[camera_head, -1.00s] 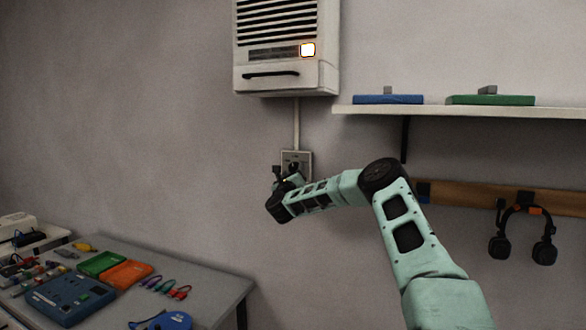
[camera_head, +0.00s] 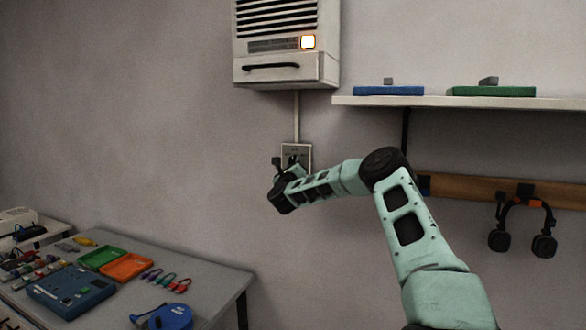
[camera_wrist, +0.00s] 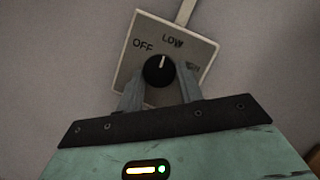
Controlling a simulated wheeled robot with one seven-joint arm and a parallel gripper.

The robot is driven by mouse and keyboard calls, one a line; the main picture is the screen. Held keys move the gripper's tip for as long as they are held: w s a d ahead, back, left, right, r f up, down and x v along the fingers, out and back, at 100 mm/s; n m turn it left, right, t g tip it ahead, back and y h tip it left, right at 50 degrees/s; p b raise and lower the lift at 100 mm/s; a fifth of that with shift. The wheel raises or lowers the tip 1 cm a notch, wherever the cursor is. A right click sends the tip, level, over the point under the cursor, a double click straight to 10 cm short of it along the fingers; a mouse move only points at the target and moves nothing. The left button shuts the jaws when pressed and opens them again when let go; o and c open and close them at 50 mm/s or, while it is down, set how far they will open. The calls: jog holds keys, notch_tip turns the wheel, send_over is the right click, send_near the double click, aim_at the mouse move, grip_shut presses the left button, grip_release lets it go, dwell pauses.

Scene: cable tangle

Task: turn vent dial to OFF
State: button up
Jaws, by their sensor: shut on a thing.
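The vent dial (camera_wrist: 159,71) is a round black knob with a white pointer mark on a pale wall plate (camera_wrist: 126,72). The plate reads OFF at upper left and LOW at upper right, with a third, unclear label at the right. The pointer points between OFF and LOW, nearer LOW. My gripper (camera_wrist: 160,80) is shut on the dial, one finger on each side of its lower half. In the head view the plate (camera_head: 303,150) is on the wall below the vent unit, and my gripper (camera_head: 284,174) partly hides it. The vent unit (camera_head: 285,70) has a glowing orange-white lamp.
A conduit (camera_head: 296,115) runs from the plate up to the vent unit. A shelf (camera_head: 450,102) with a blue and a green item is at right. Headphones (camera_head: 522,225) hang from a wooden rail (camera_head: 470,190). A cluttered table (camera_head: 215,285) stands at lower left.

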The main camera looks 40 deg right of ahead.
jog(key=n+y+b, duration=0.1)
jog(key=n, duration=0.2)
jog(key=n+y+b, duration=0.1)
jog(key=n, duration=0.2)
jog(key=r+n+y+b, duration=0.1)
jog(key=n, duration=0.3)
jog(key=shift+s+t+y+b, duration=0.2)
jog(key=shift+t+y+b, duration=0.1)
jog(key=shift+y+b, duration=0.1)
jog(key=shift+n+y+p, duration=0.4)
jog(key=shift+n+p, duration=0.05)
jog(key=shift+n, duration=0.75)
jog(key=o, duration=1)
jog(key=b+v, duration=0.2)
jog(key=v, duration=0.3)
jog(key=b+v, duration=0.2)
jog(key=v, duration=0.4)
jog(key=b+v, duration=0.3)
jog(key=v, duration=0.3)
jog(key=shift+a+r, duration=0.2)
jog(key=shift+r, duration=0.1)
